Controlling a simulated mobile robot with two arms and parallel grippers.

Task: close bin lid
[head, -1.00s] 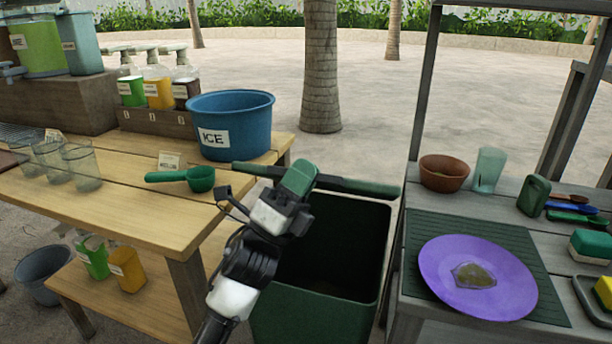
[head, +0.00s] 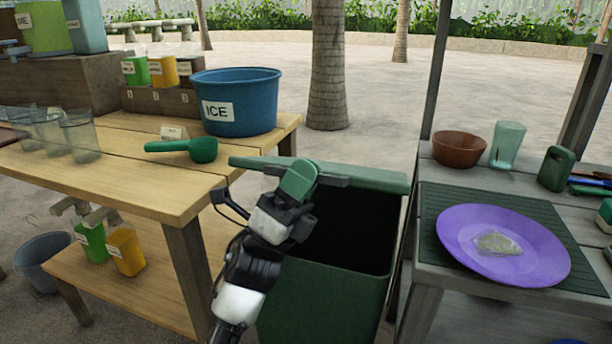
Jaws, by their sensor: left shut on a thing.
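The green bin (head: 325,292) stands between the wooden table and the grey counter, with its dark inside showing from above. Its green lid (head: 375,178) stands raised at the bin's back edge, tilted so that a strip of its face shows. My left gripper (head: 300,182) is at the lid's front edge, left of its middle, and is shut on the lid. The gripper hides part of the lid and the bin's left rim. My right gripper is out of view.
The wooden table (head: 110,185) at left holds a blue ice bucket (head: 237,103) and a green scoop (head: 200,149) near the bin. The grey counter (head: 470,278) at right holds a purple plate (head: 500,268), a brown bowl (head: 460,150) and a clear cup (head: 507,143).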

